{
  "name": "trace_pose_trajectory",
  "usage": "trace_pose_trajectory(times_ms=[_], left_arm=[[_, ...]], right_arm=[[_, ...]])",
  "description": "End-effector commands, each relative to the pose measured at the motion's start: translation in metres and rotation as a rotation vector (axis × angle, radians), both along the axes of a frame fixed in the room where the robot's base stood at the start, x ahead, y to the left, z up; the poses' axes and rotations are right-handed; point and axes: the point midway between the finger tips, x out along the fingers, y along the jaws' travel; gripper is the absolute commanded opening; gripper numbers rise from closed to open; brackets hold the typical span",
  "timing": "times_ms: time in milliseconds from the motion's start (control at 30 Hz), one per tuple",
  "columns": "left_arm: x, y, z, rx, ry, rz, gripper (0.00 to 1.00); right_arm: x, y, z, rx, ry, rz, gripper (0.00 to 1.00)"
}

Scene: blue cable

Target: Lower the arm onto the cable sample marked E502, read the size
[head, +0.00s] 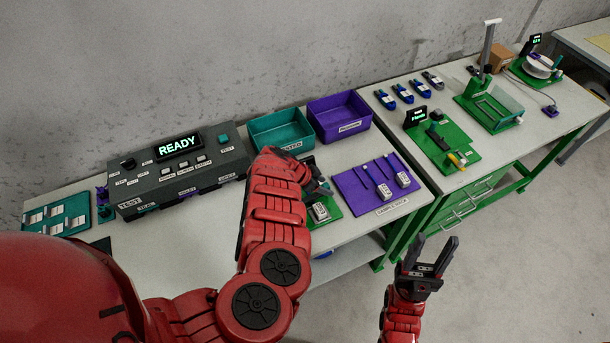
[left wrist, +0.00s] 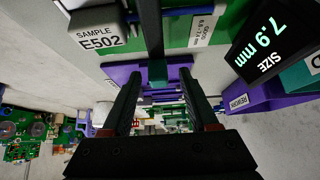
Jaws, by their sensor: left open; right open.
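The sample marked E502 (left wrist: 98,38) is a grey block at the upper left of the left wrist view. A grey sample block (head: 320,212) sits on the green gauge base (head: 331,210) in the head view, partly behind my left arm. A dark bar (left wrist: 151,28), apparently the gauge arm, runs down between my open left fingers (left wrist: 160,100); contact cannot be told. The size display (left wrist: 262,45) reads 7.9 mm. A label (left wrist: 202,27) beside it appears to give a good range. My left gripper (head: 318,186) is over the gauge, mostly hidden. My right gripper (head: 432,255) is open and empty over the floor.
A purple cable rack (head: 365,195) with two samples lies right of the gauge. Teal (head: 282,133) and purple (head: 340,117) bins stand behind. A console (head: 180,172) showing READY is at left. A second bench (head: 480,150) with green fixtures is at right.

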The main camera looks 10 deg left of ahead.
Motion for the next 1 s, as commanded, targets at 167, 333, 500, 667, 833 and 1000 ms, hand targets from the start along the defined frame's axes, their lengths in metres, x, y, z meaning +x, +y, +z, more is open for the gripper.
trace_pose_trajectory(times_ms=[167,333,500,667,833,1000], left_arm=[[-0.010,0.012,0.027,-0.006,-0.002,0.002,0.60],[-0.026,0.032,0.069,-0.013,0.001,0.007,0.60],[-0.038,0.052,0.097,-0.012,0.002,0.011,0.60],[-0.049,0.065,0.111,-0.011,0.003,0.007,0.60],[-0.054,0.072,0.120,-0.007,0.002,0.004,0.60],[-0.056,0.074,0.122,-0.005,0.001,-0.002,0.60]], right_arm=[[0.000,0.000,0.005,0.000,0.000,0.000,0.50],[0.000,0.000,0.035,0.000,0.000,0.000,0.50],[0.000,0.000,0.069,0.000,0.000,0.000,0.50],[0.000,0.000,0.083,0.000,0.000,0.000,0.50],[0.000,0.000,0.089,0.000,0.000,0.000,0.50],[0.000,0.000,0.090,0.000,0.000,0.000,0.50]])
